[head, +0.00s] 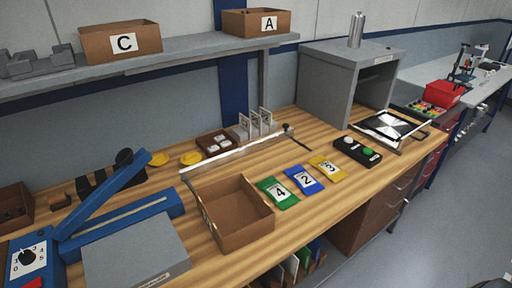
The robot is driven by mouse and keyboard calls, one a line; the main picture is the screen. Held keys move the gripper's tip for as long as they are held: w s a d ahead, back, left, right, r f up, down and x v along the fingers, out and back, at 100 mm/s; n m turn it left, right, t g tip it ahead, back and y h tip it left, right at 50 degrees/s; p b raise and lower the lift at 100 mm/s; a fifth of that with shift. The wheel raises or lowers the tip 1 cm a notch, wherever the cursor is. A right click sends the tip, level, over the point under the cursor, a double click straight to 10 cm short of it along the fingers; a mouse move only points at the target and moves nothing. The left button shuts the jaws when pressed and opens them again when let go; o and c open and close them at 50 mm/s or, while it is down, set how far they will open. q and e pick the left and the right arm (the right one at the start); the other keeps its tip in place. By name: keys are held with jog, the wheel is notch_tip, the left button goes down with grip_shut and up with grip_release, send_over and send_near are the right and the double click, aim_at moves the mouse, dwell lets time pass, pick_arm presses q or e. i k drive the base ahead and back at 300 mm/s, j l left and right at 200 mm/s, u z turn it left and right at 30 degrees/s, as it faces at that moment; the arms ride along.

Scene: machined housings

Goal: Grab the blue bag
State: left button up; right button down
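The blue bag (304,179) is a small flat packet with a white label marked 2. It lies on the wooden workbench (330,207) between a green bag (277,193) marked 4 on its left and a yellow bag (327,168) marked 3 on its right. Nothing covers the blue bag. Neither of my grippers shows in the head view.
An open brown box (243,238) stands left of the bags, with a metal rail (240,153) behind it. A black button box (358,150) is to the right. A blue sealer-like device (110,215) fills the bench's left. A grey cabinet (325,85) stands at the back.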

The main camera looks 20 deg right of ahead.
aim_at(307, 183)
jog(key=i+l+u, duration=0.1)
jog(key=l, duration=0.7)
jog(key=i+l, duration=0.1)
jog(key=l, duration=0.75)
jog(key=l+u, duration=0.15)
jog(key=l, duration=0.65)
jog(key=i, duration=0.05)
